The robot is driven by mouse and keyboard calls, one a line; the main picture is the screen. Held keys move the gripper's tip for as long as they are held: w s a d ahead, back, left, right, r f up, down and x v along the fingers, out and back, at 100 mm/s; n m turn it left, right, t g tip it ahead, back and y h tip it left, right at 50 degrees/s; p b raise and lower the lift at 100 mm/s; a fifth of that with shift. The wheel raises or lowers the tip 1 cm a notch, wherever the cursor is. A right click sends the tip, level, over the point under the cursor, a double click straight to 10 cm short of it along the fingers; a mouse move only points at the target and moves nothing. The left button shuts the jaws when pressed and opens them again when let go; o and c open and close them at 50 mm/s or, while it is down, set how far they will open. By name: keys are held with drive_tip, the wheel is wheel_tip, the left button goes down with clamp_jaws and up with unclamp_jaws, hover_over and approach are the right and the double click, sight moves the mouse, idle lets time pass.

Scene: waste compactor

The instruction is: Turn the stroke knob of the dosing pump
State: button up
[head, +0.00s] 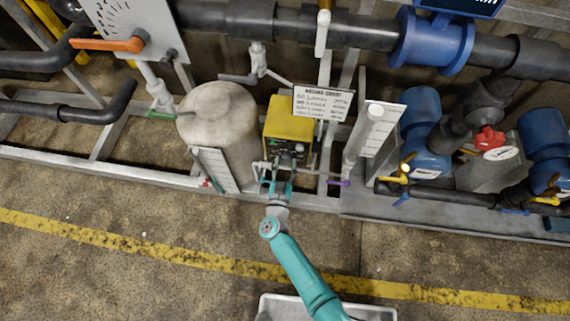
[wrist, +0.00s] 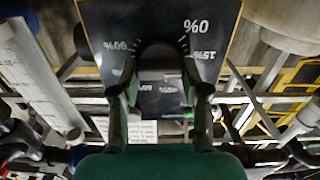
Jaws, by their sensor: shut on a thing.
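The dosing pump (head: 290,118) is a yellow box with a dark front face, standing on the skid rail in the middle of the head view. In the wrist view its dark dial plate (wrist: 112,22) fills the top, with white percent marks that appear upside down. The stroke knob (wrist: 158,50) is a dark round shape at the plate's middle, largely hidden between my fingers. My gripper (head: 280,170) is at the pump's front face. In the wrist view my gripper (wrist: 160,80) has one finger on each side of the knob, shut on it. The knob's pointer cannot be made out.
A pale round tank (head: 218,125) stands left of the pump. A white sign (head: 322,103) and a clear gauge column (head: 374,130) are to its right. Blue pumps and a red valve handle (head: 489,139) lie further right. The floor before the skid is open, with a yellow line (head: 130,240).

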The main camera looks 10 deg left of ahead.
drive_tip(key=m, duration=0.6)
drive_tip(key=shift+d, duration=0.2)
drive_tip(key=m, duration=1.1)
drive_tip(key=f+m, duration=0.1)
drive_tip(key=m, duration=0.5)
drive_tip(key=shift+d, duration=0.15)
drive_tip(key=shift+m, duration=0.3)
drive_tip(key=o, duration=1.1)
drive_tip(key=shift+o, duration=0.2)
drive_tip(key=shift+s, duration=0.15)
drive_tip(key=s, duration=1.1)
drive_tip(key=shift+s+a, duration=0.25)
drive_tip(key=shift+s, duration=0.15)
